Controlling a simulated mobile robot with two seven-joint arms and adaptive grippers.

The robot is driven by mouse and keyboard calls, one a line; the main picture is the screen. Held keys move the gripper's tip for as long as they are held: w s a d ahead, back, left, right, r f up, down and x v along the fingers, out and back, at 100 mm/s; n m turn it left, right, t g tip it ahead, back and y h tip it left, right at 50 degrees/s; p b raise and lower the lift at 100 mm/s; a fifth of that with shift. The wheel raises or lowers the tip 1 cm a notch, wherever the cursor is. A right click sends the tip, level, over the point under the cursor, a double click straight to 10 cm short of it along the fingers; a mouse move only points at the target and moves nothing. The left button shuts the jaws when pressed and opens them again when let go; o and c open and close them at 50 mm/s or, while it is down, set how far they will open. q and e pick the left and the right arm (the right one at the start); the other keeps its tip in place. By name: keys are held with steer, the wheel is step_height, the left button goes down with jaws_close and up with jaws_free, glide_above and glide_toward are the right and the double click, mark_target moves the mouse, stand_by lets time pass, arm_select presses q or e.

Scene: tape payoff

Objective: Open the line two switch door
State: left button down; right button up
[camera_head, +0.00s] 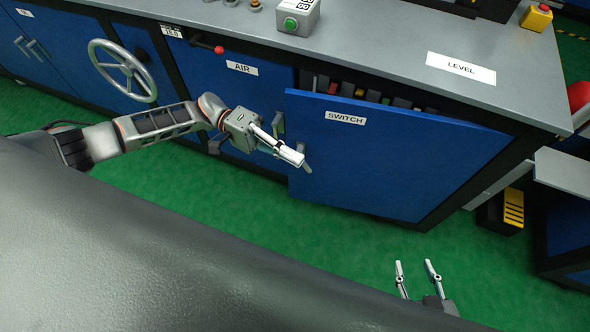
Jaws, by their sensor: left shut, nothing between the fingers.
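The blue door labelled SWITCH (400,160) stands partly open, its left edge swung out from the grey-topped cabinet. Through the gap along its top, several dark, red and yellow items (360,92) show inside. A handle (307,167) on the door's left edge is partly hidden by my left gripper (303,162). My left gripper is shut and empty, with its fingertips at the door's left edge by this handle; I cannot tell whether they touch it. My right gripper (416,266) is open and empty, low in front of the cabinet, apart from the door.
A green-button box (297,17) and LEVEL label (461,68) are on the countertop. A yellow-black item (512,207) stands at right. Green floor in front is clear.

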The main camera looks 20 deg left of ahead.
arm_select(q)
steer(key=shift+s+d+p, duration=0.2)
steer(key=shift+s+d, duration=0.4)
steer(key=shift+s, duration=0.25)
steer(key=shift+s+d+p, duration=0.15)
steer(key=shift+s+d, duration=0.4)
steer(key=shift+s, duration=0.25)
arm_select(e)
steer(key=shift+s+d+f, duration=0.1)
steer(key=shift+s+f, duration=0.15)
steer(key=shift+s, duration=0.05)
steer(key=shift+w+r, duration=0.2)
steer(key=shift+r, duration=0.1)
steer(key=shift+f, duration=0.15)
